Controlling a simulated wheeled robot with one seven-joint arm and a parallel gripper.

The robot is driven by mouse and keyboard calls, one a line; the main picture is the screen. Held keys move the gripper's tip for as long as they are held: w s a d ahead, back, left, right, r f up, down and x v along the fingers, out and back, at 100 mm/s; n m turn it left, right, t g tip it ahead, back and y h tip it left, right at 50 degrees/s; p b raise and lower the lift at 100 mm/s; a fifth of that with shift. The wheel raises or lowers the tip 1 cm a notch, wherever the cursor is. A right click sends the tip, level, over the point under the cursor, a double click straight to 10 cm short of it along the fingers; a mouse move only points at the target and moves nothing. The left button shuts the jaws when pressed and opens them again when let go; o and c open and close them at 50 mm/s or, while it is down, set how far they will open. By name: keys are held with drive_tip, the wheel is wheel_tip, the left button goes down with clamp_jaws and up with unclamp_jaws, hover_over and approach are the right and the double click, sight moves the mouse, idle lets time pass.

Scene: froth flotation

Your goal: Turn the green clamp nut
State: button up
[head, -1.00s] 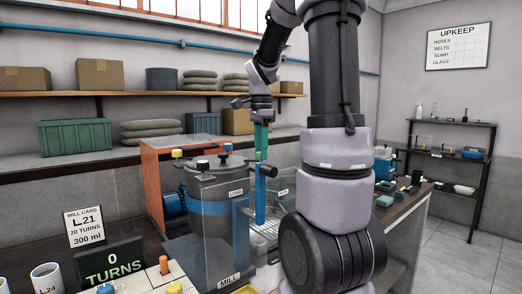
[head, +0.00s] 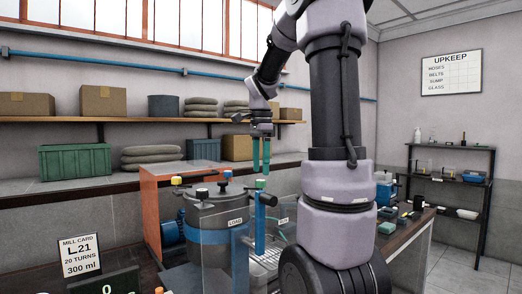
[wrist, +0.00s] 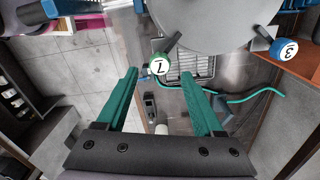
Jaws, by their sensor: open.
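The green clamp nut (wrist: 159,64), marked 1 on its white top, sits at the edge of the grey mill lid (wrist: 208,22) in the wrist view. In the head view a small green cap (head: 261,184), which looks like this nut, shows at the right of the mill (head: 212,215). My gripper (wrist: 158,80) is open, with its two green fingers apart and nothing between them. In the wrist view the nut appears near the gap between the fingertips. In the head view my gripper (head: 261,170) hangs just above the cap, fingers pointing down.
A blue nut (wrist: 284,48), marked 3, sits farther along the lid edge. A yellow nut (head: 177,180) is at the lid's left. An orange panel (head: 152,215) stands behind the mill. A metal grate (wrist: 187,65) and a green hose (wrist: 250,97) lie below.

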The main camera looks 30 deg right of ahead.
wheel_tip(320, 180, up, 7)
idle(0.3)
idle(0.4)
drive_tip(key=s+a+f+n+t+y, duration=0.1)
drive_tip(key=s+a+f+n+t, duration=0.1)
drive_tip(key=s+a+n, duration=0.4)
drive_tip(key=s+a+f+n+t+y, duration=0.1)
drive_tip(key=s+a+f+n+t, duration=0.2)
drive_tip(key=s+a+n+t, duration=0.2)
drive_tip(key=s+a+n, duration=0.1)
drive_tip(key=s+n, duration=0.2)
drive_tip(key=shift+s+a, duration=0.2)
drive_tip(key=shift+a, duration=0.05)
